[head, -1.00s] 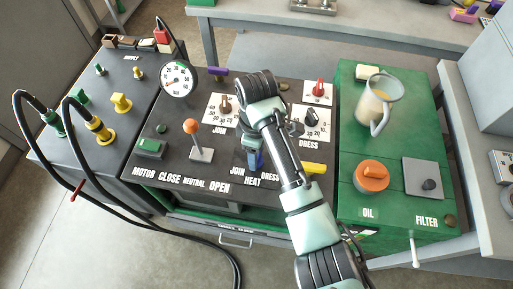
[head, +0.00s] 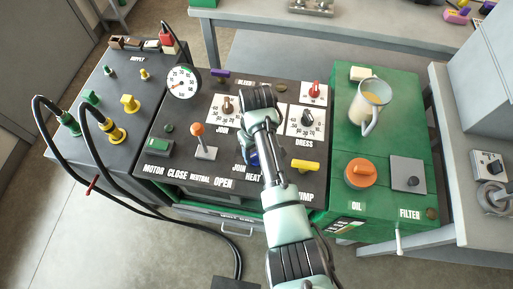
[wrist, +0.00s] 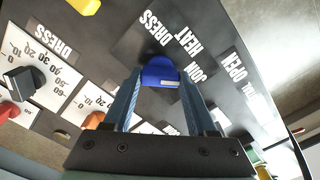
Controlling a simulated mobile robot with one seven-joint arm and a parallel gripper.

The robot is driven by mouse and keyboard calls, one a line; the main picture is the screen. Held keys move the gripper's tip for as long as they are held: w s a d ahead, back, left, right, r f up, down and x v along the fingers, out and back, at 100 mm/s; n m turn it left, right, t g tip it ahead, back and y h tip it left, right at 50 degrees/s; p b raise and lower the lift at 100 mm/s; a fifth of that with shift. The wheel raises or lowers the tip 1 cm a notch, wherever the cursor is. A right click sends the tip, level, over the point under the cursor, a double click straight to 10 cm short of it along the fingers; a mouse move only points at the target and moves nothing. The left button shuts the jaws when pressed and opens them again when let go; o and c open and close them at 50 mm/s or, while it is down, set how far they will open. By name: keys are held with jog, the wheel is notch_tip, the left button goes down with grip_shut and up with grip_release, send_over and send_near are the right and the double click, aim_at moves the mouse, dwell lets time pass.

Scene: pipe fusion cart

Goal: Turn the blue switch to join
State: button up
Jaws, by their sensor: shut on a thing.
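The blue switch (wrist: 160,72) sits on the dark panel, between the two fingers of my gripper (wrist: 160,82) in the wrist view. The fingers are shut on it from both sides. A small pale mark shows on its near face. The labels DRESS, HEAT and JOIN fan around it; JOIN lies on the right in the wrist view. In the head view only a bit of the blue switch (head: 254,158) shows; my arm covers most of it and the DRESS label. Which label the switch points at I cannot tell.
A yellow handle (head: 306,165) is just right of my arm. An orange-knobbed lever (head: 198,131) stands left. White dial plates with a dark knob (head: 307,118) and a red knob (head: 314,91) lie behind. A green oil unit with a clear jug (head: 371,105) is at right.

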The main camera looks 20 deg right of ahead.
dwell(0.4)
jog(key=o, duration=1.4)
jog(key=shift+c, duration=0.2)
jog(key=shift+r, duration=0.1)
notch_tip(320, 180, up, 13)
